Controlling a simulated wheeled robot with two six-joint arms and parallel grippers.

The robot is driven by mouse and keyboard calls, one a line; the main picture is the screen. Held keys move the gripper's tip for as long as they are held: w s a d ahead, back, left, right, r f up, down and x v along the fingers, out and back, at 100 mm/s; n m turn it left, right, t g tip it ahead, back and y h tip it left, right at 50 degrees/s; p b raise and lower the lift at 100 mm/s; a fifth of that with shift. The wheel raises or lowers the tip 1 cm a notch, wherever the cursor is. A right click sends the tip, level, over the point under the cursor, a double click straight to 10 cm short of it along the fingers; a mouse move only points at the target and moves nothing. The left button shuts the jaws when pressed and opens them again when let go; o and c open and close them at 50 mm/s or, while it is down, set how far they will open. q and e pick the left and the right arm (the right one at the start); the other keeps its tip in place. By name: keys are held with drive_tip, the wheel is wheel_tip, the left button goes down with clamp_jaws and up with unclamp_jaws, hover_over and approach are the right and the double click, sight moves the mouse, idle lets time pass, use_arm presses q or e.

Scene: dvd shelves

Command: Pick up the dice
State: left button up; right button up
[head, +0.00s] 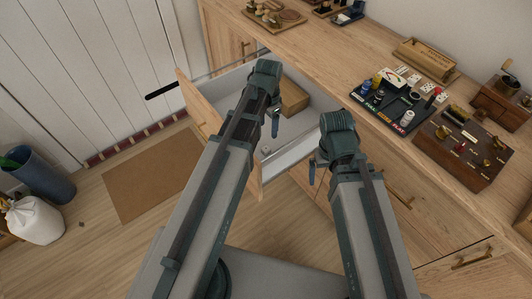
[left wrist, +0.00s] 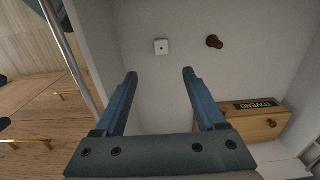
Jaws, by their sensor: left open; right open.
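A small white die (left wrist: 161,46) with one dark pip on its upper face lies on the pale floor of the open drawer (head: 318,108) in the left wrist view. My left gripper (left wrist: 160,74) is open and empty above the drawer floor, with the die just beyond its fingertips and between their lines. In the head view my left gripper (head: 275,125) hangs over the drawer.
A brown pawn-like piece (left wrist: 214,41) stands right of the die. A wooden box (left wrist: 262,123) with a dark label sits in the drawer. The drawer front (head: 200,105) and side walls bound the space. The cabinet top (head: 320,50) holds trays and game pieces.

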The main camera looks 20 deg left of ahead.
use_arm(q)
drive_tip(key=b, duration=0.6)
hover_over(266, 148)
drive_tip(key=f, duration=0.7)
drive_tip(key=shift+d, duration=0.3)
drive_tip(key=f+b, duration=0.5)
drive_tip(key=shift+s+a+f, duration=0.1)
drive_tip(key=shift+a+f, duration=0.05)
drive_tip(key=shift+a, duration=0.15)
clamp_jaws()
